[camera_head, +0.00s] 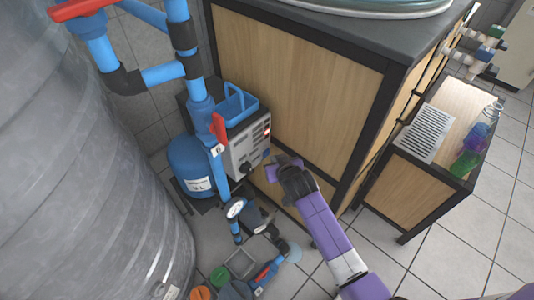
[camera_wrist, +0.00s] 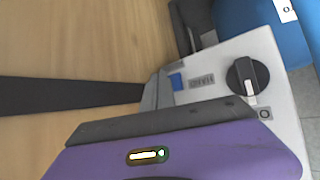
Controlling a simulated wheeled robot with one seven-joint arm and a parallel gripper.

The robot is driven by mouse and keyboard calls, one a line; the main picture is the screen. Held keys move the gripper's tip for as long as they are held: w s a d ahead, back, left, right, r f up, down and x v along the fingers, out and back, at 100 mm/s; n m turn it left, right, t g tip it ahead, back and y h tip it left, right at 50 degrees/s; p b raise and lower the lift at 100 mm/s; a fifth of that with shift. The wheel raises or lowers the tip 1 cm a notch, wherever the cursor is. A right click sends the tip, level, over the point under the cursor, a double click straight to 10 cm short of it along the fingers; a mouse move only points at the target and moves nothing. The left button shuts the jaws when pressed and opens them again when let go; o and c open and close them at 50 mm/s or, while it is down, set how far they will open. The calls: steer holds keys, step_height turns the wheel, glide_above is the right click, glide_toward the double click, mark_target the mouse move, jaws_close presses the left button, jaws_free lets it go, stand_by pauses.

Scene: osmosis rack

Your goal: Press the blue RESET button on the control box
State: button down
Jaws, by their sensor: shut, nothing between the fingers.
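The grey control box (camera_head: 244,150) stands beside the blue tank, against the wooden cabinet. In the wrist view its pale front panel (camera_wrist: 222,62) shows the small blue RESET button (camera_wrist: 176,81), a label beside it and a black rotary knob (camera_wrist: 243,78). My gripper (camera_head: 272,168) is shut and empty, close to the lower right of the box front. In the wrist view the gripper's grey fingertips (camera_wrist: 155,90) are right beside the blue button's left edge. I cannot tell whether they touch it. In the head view the button cannot be made out.
Blue pipes with a red valve handle (camera_head: 218,128) rise just left of the box. A blue tank (camera_head: 190,165) and a large grey tank (camera_head: 85,170) stand to the left. The wooden cabinet (camera_head: 290,80) is close behind and right of my gripper. Pipe fittings lie low in front.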

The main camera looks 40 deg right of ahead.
steer(key=shift+w, duration=0.1)
stand_by(0.3)
steer(key=shift+w, duration=0.3)
steer(key=shift+w, duration=0.4)
stand_by(0.6)
steer(key=shift+s+r, duration=0.1)
steer(key=shift+s, duration=0.05)
steer(key=shift+s+p, duration=0.4)
steer(key=shift+s, duration=0.3)
steer(key=shift+s, duration=0.1)
steer(key=shift+s+d+p, duration=0.1)
steer(key=shift+s+p, duration=1.15)
steer(key=shift+s, duration=1.15)
